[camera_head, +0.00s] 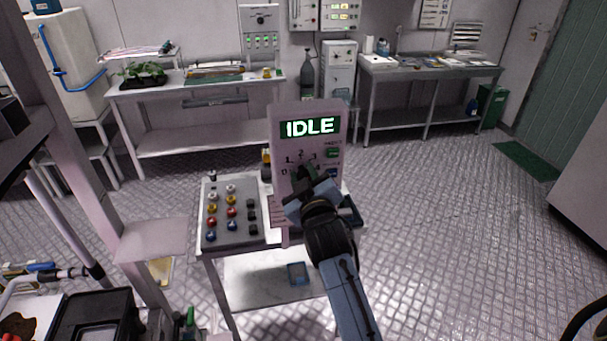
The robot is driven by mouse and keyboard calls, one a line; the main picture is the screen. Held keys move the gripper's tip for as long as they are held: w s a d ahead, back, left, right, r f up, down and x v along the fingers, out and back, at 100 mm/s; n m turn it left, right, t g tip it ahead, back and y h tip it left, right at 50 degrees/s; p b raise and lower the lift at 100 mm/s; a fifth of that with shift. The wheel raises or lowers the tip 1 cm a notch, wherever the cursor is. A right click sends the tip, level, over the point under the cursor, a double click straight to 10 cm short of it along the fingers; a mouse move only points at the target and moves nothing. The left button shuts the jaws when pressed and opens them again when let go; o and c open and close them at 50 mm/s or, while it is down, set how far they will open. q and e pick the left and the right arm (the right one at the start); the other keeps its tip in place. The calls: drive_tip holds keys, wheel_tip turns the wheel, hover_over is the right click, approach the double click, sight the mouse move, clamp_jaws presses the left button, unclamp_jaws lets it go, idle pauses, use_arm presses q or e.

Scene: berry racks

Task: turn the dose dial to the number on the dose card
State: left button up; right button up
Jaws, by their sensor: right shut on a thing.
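The dosing panel (280,132) is a pale upright board on a small table, with a green display (310,127) reading IDLE. Below the display, small numbers (300,155) are printed in an arc; I can make out 0, 1 and 2. My right gripper (313,184) is at the panel below these numbers, shut on the dose dial. The gripper hides most of the dial, so its pointer setting cannot be read. A pale sheet with fine lines (277,212) is at the panel's lower left; I cannot tell whether it is the dose card. My left gripper is not in view.
A grey box with several coloured knobs (222,212) sits on the small table left of the panel. Green (332,153) and blue (332,173) buttons are right of the numbers. Work benches (150,95) line the back wall.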

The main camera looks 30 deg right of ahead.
drive_tip(key=m+p, duration=0.1)
drive_tip(key=m, duration=0.5)
drive_tip(key=shift+d+p, duration=0.1)
drive_tip(key=shift+p, duration=0.3)
drive_tip(key=m, duration=0.4)
drive_tip(key=shift+m, duration=0.3)
drive_tip(key=o, duration=1)
drive_tip(key=shift+c, duration=0.2)
